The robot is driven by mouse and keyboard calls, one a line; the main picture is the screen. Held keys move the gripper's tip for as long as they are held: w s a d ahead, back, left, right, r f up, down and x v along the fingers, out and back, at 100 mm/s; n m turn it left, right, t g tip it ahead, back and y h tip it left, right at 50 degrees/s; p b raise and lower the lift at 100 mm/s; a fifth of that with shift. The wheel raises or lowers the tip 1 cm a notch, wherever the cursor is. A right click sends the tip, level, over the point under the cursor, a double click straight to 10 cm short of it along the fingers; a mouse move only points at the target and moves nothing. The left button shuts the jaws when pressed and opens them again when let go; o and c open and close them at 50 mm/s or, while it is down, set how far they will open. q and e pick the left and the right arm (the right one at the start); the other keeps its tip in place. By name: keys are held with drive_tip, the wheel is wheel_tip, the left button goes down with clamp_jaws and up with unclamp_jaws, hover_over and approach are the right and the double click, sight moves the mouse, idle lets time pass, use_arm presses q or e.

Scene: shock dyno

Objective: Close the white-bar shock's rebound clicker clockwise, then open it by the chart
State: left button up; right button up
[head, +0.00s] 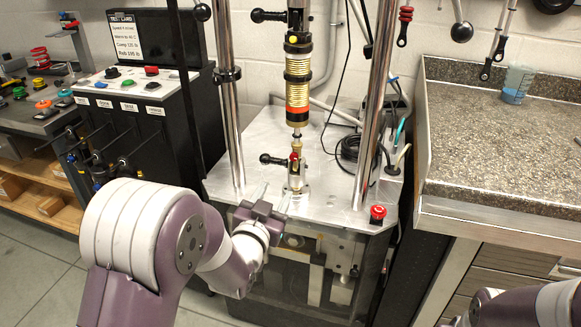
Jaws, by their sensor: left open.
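A shock (298,80) with a gold and orange-red body stands upright in the dyno between two chrome columns. Its thin shaft runs down to a lower mount (296,178) on the metal deck. A small red part (294,158) shows near the shaft's lower end; I cannot make out clicker marks or a white bar. My left gripper (275,194) is open and empty at the deck's front edge, left of and in front of the lower mount, apart from it. My right arm shows at the lower right corner; its gripper is out of view.
A black-handled pin (273,159) sticks out left of the lower mount. A red stop button (377,213) sits at the deck's front right. A control box (140,85) with a test card (124,37) stands left. A speckled counter (500,140) holds a blue-filled beaker (515,86).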

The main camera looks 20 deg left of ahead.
sight(293, 159)
use_arm(q)
drive_tip(key=w, duration=1.2)
drive_tip(key=shift+w+d+r+b, duration=0.1)
drive_tip(key=shift+w+d+b, duration=0.1)
drive_tip(key=shift+w+b, duration=0.15)
clamp_jaws()
